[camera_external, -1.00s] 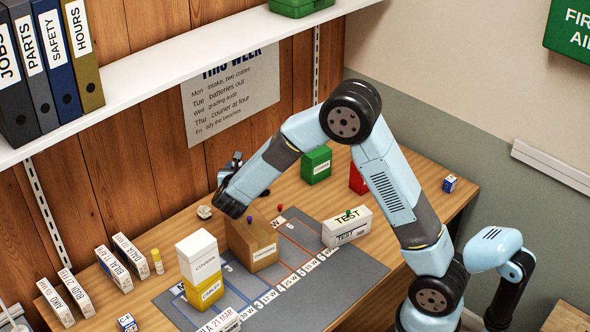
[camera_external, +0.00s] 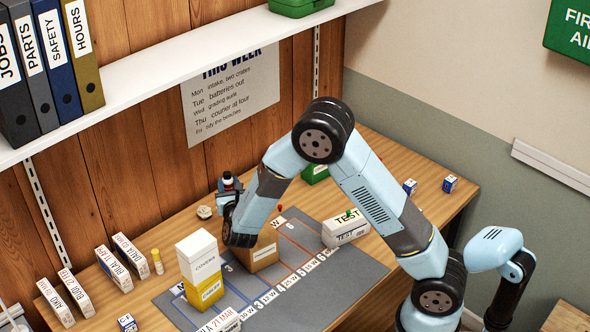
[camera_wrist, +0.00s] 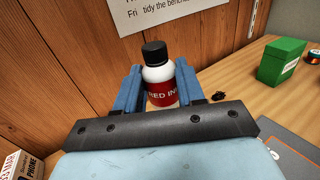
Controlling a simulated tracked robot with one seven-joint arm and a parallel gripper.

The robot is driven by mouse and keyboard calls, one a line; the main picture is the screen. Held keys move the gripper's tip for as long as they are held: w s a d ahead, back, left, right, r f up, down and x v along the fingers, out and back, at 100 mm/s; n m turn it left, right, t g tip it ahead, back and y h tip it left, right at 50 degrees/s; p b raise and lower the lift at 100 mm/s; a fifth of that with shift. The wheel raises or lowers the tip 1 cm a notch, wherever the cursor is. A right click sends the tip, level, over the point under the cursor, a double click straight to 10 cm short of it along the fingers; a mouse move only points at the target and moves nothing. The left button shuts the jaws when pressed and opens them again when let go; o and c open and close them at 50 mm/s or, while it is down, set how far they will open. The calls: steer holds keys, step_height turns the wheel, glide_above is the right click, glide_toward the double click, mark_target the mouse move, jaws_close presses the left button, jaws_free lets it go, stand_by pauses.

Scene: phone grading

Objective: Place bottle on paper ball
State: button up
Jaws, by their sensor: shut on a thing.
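The bottle (camera_wrist: 158,75) is white with a black cap and a red label reading "RED IN…". It stands upright between the two blue fingers of my gripper (camera_wrist: 160,92) in the wrist view, and the gripper is shut on it. In the external view the bottle (camera_external: 228,181) shows at the back of the table, partly covered by my gripper (camera_external: 229,188). A small pale lump, apparently the paper ball (camera_external: 204,212), lies on the wood just left of and in front of the gripper. I cannot tell whether the bottle's base touches the table.
A brown carton (camera_external: 264,257) sits close in front of my wrist. A white box on a yellow box (camera_external: 205,290) stands front left on the grey mat (camera_external: 343,280). A green box (camera_wrist: 281,62) is right of the bottle. The wooden wall (camera_external: 150,150) is close behind.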

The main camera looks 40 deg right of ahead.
steer(key=w+f, duration=0.3)
steer(key=w, duration=0.1)
steer(key=w+a+f, duration=0.1)
steer(key=w+f, duration=0.2)
steer(key=w, duration=0.1)
steer(key=w+f, duration=0.3)
steer(key=w, duration=0.1)
steer(key=shift+w+a+f, duration=0.15)
steer(key=shift+w+a, duration=0.15)
steer(key=shift+a, duration=0.1)
steer(key=shift+w+f, duration=0.15)
steer(key=shift+f, duration=0.25)
step_height(320, 180, down, 3)
steer(key=shift+r, duration=0.2)
steer(key=o, duration=1.1)
